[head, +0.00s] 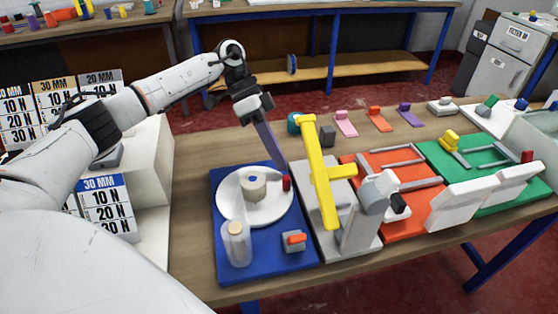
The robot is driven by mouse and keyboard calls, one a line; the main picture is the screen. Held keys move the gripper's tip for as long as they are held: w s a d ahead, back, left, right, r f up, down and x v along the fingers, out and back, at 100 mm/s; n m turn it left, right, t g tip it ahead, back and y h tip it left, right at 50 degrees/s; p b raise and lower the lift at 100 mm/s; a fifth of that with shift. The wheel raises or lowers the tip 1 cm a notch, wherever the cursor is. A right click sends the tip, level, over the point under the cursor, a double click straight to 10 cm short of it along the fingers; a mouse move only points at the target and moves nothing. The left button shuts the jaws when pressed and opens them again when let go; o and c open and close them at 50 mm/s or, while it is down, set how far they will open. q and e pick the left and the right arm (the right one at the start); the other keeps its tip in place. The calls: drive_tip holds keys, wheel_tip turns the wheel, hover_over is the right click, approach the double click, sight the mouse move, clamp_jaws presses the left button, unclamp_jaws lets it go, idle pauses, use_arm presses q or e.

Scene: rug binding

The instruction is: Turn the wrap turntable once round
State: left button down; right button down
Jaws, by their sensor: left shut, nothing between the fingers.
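The wrap turntable is a round white disc (232,209) on a blue base plate (222,262). A beige roll (254,190) with a blue dot on top stands at its middle. A small red peg (286,184) stands upright at the disc's right rim. My left gripper (282,169) reaches down from behind, its long fingers shut and empty. Its tips are at or just above the red peg; I cannot tell whether they touch it. My right gripper is not in view.
On the blue plate are a clear cylinder (236,244) and a grey block with an orange lever (294,241). A yellow-armed grey fixture (322,178) stands close to the right. Orange (416,217) and green (492,155) stations lie beyond it. Number boards (104,205) stand at left.

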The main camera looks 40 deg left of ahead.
use_arm(q)
drive_tip(key=shift+s+d, duration=0.8)
drive_tip(key=shift+s, duration=0.05)
drive_tip(key=shift+w+d, duration=0.1)
